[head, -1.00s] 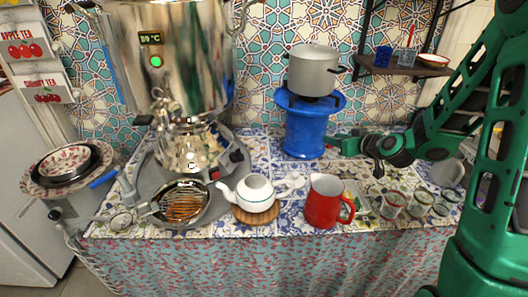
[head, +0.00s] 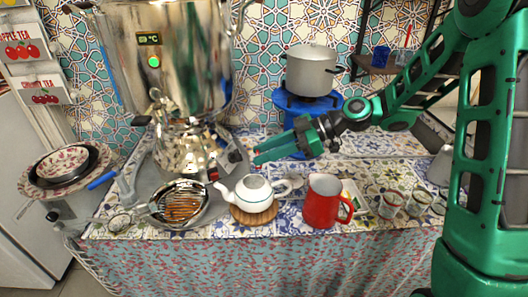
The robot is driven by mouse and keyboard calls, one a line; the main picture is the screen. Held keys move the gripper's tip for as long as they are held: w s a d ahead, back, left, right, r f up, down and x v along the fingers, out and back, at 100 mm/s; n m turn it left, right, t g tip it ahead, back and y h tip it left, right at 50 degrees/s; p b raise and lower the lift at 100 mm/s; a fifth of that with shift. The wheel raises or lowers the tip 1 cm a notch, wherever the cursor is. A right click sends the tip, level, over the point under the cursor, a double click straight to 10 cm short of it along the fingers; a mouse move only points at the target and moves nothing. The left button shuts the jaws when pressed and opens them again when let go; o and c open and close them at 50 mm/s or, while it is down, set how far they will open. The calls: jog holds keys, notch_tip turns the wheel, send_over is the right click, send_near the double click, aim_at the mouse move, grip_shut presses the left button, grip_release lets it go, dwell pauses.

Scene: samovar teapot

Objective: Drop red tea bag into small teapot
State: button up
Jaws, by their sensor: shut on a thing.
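I cannot make out a red tea bag in this view.
The steel samovar (head: 178,60) stands left of my gripper. A red mug (head: 321,205) is right of the teapot, a strainer pan (head: 180,203) left. A blue stove (head: 290,105) with a grey pot (head: 312,70) stands behind my gripper. Glasses (head: 391,203) stand at the right.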

jog(key=shift+f, duration=2.95)
jog(key=o, duration=1.1)
jog(key=v, duration=1)
jog(key=shift+d+r, duration=0.1)
jog(key=shift+d, duration=0.25)
